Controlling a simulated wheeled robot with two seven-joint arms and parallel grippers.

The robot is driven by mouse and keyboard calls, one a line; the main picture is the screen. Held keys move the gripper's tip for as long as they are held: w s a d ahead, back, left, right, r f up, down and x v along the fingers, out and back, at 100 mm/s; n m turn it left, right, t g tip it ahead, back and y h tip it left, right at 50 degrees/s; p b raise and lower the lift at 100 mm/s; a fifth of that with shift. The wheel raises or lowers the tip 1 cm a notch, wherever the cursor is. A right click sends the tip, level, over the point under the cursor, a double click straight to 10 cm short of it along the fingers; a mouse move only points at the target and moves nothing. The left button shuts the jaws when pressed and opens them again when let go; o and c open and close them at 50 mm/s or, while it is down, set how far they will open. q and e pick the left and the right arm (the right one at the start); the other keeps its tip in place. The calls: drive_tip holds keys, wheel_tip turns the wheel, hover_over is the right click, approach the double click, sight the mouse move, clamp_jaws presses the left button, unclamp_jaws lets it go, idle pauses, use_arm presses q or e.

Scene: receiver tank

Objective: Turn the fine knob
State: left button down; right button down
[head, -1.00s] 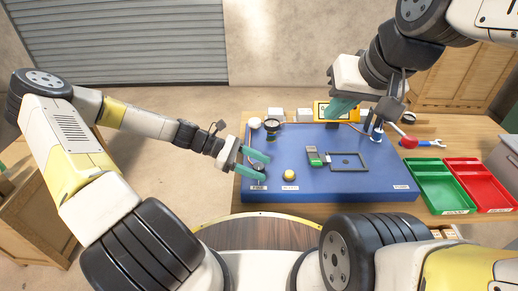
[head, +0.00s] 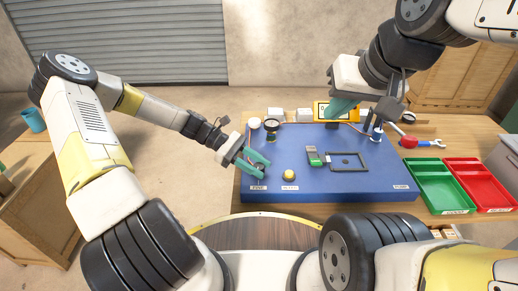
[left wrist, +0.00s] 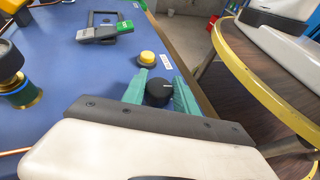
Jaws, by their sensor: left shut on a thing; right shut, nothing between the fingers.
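The fine knob (left wrist: 158,92) is a small black round knob with a pale mark on its top, at the front left corner of the blue panel (head: 330,185). In the head view the knob (head: 260,168) is partly hidden by my left gripper. My left gripper (head: 257,167) is shut on the knob, with one green finger on each side of it; its fingers (left wrist: 160,90) also show in the left wrist view. My right gripper (head: 340,106) is shut and empty above the back of the panel, near a yellow-framed device.
A yellow button (head: 289,175) stands just right of the knob. Green (head: 443,207) and red (head: 482,164) trays are at the right.

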use_arm(q)
drive_tip(key=m+g+y, duration=0.4)
drive_tip(key=m, duration=0.1)
drive_tip(key=shift+w+d+m+g, duration=0.1)
drive_tip(key=shift+m+g, duration=0.2)
drive_tip(key=shift+g, duration=0.1)
drive_tip(key=shift+m+g+y, duration=1.3)
drive_tip(key=shift+m+y, duration=0.8)
drive_tip(key=shift+y, duration=0.1)
drive_tip(key=c, duration=1)
unclamp_jaws()
drive_tip(key=shift+o, duration=0.2)
drive_tip(key=v, duration=0.7)
drive_tip(key=shift+w+r, duration=0.15)
drive_tip(key=shift+w, duration=0.2)
drive_tip(key=shift+r, duration=0.1)
